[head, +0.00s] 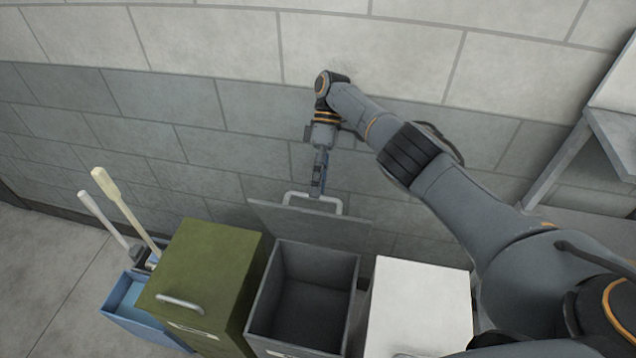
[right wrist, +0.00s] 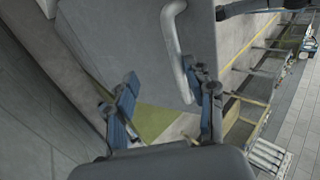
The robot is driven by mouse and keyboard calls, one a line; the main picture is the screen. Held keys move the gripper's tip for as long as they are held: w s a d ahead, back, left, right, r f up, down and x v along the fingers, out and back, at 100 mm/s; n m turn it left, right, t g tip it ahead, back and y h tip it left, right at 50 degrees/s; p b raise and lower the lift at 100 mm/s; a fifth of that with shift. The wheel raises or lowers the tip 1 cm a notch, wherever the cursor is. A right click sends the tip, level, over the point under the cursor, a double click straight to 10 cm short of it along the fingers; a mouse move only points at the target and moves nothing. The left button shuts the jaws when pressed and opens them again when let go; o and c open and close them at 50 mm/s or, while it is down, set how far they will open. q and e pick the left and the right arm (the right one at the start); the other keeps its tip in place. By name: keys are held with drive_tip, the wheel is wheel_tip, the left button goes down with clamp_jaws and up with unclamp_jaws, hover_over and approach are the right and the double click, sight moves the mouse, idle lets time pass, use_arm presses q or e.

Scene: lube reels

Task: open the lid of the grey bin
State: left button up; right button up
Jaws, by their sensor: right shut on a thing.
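The grey bin (head: 262,312) stands between a green bin and a white bin in the head view. Its lid (head: 345,232) is swung up and back toward the wall, and the dark, empty-looking inside shows. The light lid handle (head: 338,204) is on the lid's upper edge. My right gripper (head: 317,190) is at this handle from above, shut on it. In the right wrist view the handle (right wrist: 172,35) runs down to the right-hand finger of my gripper (right wrist: 166,95), beside the lid (right wrist: 125,40). My left gripper is not in view.
The green bin (head: 215,255) is close on the left and the white bin (head: 420,300) close on the right; both are closed. A blue container (head: 130,305) with long handles stands far left. The block wall (head: 200,110) is behind. A table (head: 610,135) stands right.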

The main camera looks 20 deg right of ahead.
drive_tip(key=shift+d+f, duration=0.2)
drive_tip(key=shift+f, duration=0.15)
wheel_tip(320, 180, up, 11)
drive_tip(key=shift+a+f, duration=0.15)
drive_tip(key=shift+f, duration=0.05)
idle(0.4)
idle(0.4)
